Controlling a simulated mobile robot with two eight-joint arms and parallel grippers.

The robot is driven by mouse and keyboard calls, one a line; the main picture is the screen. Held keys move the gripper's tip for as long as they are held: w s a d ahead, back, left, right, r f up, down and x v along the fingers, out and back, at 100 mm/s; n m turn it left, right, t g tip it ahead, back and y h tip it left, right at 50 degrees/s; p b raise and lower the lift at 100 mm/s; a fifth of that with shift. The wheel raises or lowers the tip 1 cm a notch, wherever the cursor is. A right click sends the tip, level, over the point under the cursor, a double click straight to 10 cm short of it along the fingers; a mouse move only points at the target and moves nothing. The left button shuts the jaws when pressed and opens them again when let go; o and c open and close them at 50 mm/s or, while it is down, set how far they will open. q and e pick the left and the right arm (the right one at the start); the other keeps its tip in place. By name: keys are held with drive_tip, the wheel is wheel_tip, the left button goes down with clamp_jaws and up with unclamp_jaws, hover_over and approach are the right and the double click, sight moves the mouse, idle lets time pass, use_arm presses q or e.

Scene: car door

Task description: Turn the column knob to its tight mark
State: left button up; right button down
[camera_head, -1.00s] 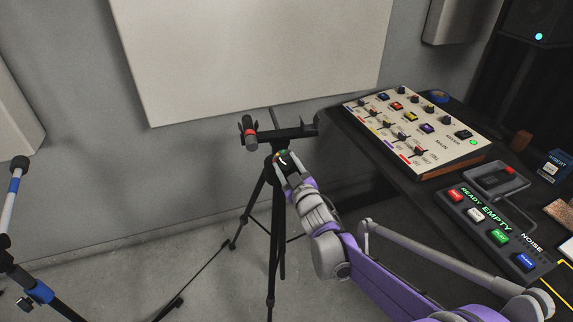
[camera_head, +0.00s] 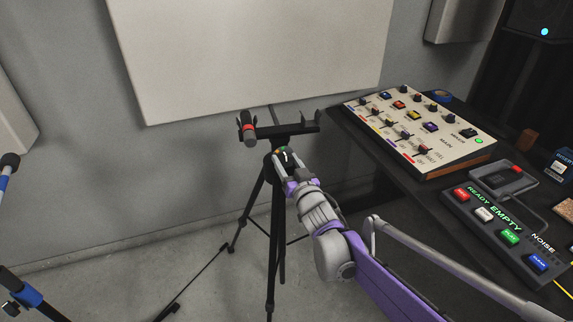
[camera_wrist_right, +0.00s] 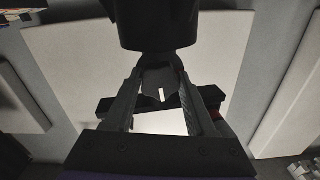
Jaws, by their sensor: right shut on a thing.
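The column knob sits on the upper column of a black tripod stand (camera_head: 276,215), with green, orange and white marks by it (camera_head: 282,153). My right gripper (camera_head: 284,164) reaches in from the lower right and is shut on the knob. In the right wrist view, the dark knob (camera_wrist_right: 161,78) with a short white line lies between the two fingers of my right gripper (camera_wrist_right: 160,88). A black cylinder (camera_wrist_right: 158,22) is just above it there. The fingers partly hide the knob, and I cannot tell which mark it points to. My left gripper is not in view.
A dark bar with a red-banded cylinder (camera_head: 248,128) tops the stand. A control panel (camera_head: 420,128) and a button box (camera_head: 500,228) lie on the dark desk at right. A microphone stand (camera_head: 30,295) is at the left edge. Floor left of the tripod is mostly clear.

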drive_tip(key=shift+f+m, duration=0.1)
drive_tip(key=shift+m, duration=0.4)
drive_tip(key=shift+c, duration=1.1)
unclamp_jaws()
drive_tip(key=v, duration=1.1)
